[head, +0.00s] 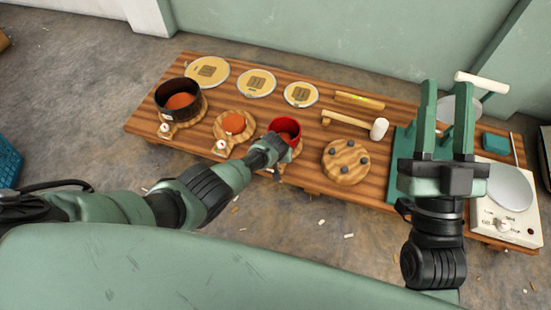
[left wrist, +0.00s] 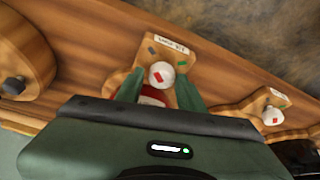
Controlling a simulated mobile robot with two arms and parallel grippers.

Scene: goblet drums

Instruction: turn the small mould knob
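The small mould is the red cup (head: 285,127) on a wooden base at the front middle of the board. Its white knob (left wrist: 161,76) with a red mark shows in the left wrist view, on a base with a paper label (left wrist: 172,45) and small grey and green marks. My left gripper (left wrist: 160,83) is open, with one finger on each side of the knob; narrow gaps seem to show. In the head view my left gripper (head: 277,150) hides the knob. My right gripper (head: 447,105) is open and empty, raised above the right of the board.
A black mould (head: 172,97) and a middle mould (head: 234,123) stand left of the red one. A round wooden piece with dark pegs (head: 345,160), a mallet (head: 345,119) and a white scale (head: 507,212) lie to the right. Round discs (head: 256,83) lie behind.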

